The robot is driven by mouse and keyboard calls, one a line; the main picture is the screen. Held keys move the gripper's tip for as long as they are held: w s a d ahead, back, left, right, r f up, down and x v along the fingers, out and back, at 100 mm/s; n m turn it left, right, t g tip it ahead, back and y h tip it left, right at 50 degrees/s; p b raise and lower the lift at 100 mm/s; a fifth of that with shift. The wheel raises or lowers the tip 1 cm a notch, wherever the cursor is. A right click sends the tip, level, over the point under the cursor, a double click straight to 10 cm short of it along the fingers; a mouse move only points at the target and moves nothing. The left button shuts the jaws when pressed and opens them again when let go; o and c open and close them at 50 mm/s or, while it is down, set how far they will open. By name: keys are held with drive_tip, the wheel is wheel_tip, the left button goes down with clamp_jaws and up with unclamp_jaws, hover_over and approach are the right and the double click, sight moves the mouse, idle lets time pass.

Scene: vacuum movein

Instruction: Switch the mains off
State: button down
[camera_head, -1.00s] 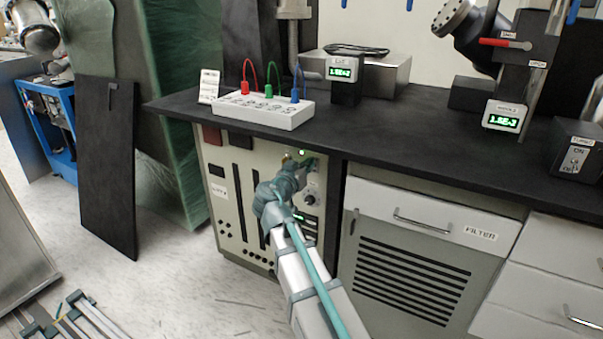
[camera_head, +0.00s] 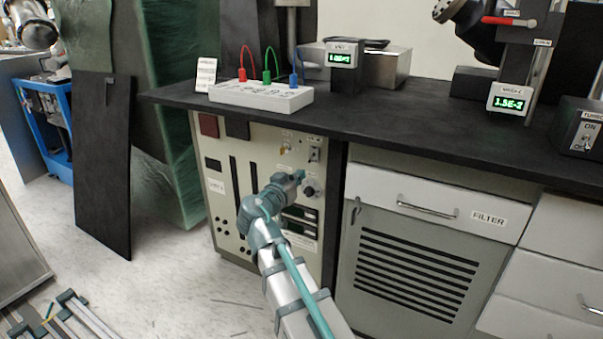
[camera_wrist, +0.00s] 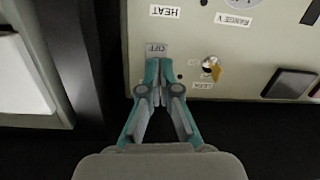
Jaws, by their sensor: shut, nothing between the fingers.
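The cream control panel (camera_head: 232,190) stands under the black bench. A small switch (camera_head: 315,154) sits at its upper right, beside a brass key (camera_head: 285,149); I cannot read a mains label. My gripper (camera_head: 299,175) is shut and empty, just below the switch and above a dark knob. In the wrist view my shut fingertips (camera_wrist: 158,62) point at the panel beside an inverted OFF label (camera_wrist: 157,48). The brass key (camera_wrist: 211,67) is right of them. The fingers hide the switch in this view, and whether they touch it is unclear.
The bench top (camera_head: 390,122) overhangs the panel. A white box with colored leads (camera_head: 262,96) and lit displays (camera_head: 342,54) stand on it. The filter cabinet (camera_head: 430,215) adjoins on the right.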

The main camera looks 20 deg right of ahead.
drive_tip(key=shift+s+a+f+b, duration=0.75)
drive_tip(key=shift+s+a+f, duration=0.15)
drive_tip(key=shift+s+f, duration=0.2)
drive_tip(key=s+a+f+n+g+y+p, duration=0.1)
drive_tip(key=s+f+n+g+y+p, duration=0.15)
drive_tip(key=f, duration=0.55)
drive_tip(key=s+f+n+g+y+p, duration=0.1)
drive_tip(key=f+n+g+y+p, duration=0.15)
drive_tip(key=f, duration=0.55)
drive_tip(key=s+f+n+g+y+p, duration=0.25)
drive_tip(key=s+f+g+p, duration=0.25)
drive_tip(key=s+f+p, duration=0.55)
drive_tip(key=s+a+f+g+y+p, duration=0.1)
drive_tip(key=s+f+g+p, duration=0.15)
drive_tip(key=s+p, duration=0.55)
drive_tip(key=s+f+g+y+p, duration=0.1)
drive_tip(key=s+g+p, duration=0.3)
drive_tip(key=s, duration=0.5)
drive_tip(key=s+r+g+y+p, duration=0.1)
drive_tip(key=s+r+p, duration=0.2)
drive_tip(key=s+p, duration=0.5)
drive_tip(key=s+r+g+p, duration=0.2)
drive_tip(key=s+r+p, duration=0.2)
drive_tip(key=s+p, duration=0.4)
drive_tip(key=s+m, duration=0.1)
drive_tip(key=s, duration=0.1)
drive_tip(key=shift+s+d+r+y, duration=0.2)
drive_tip(key=shift+s+r+y, duration=0.05)
drive_tip(key=shift+s+y, duration=0.1)
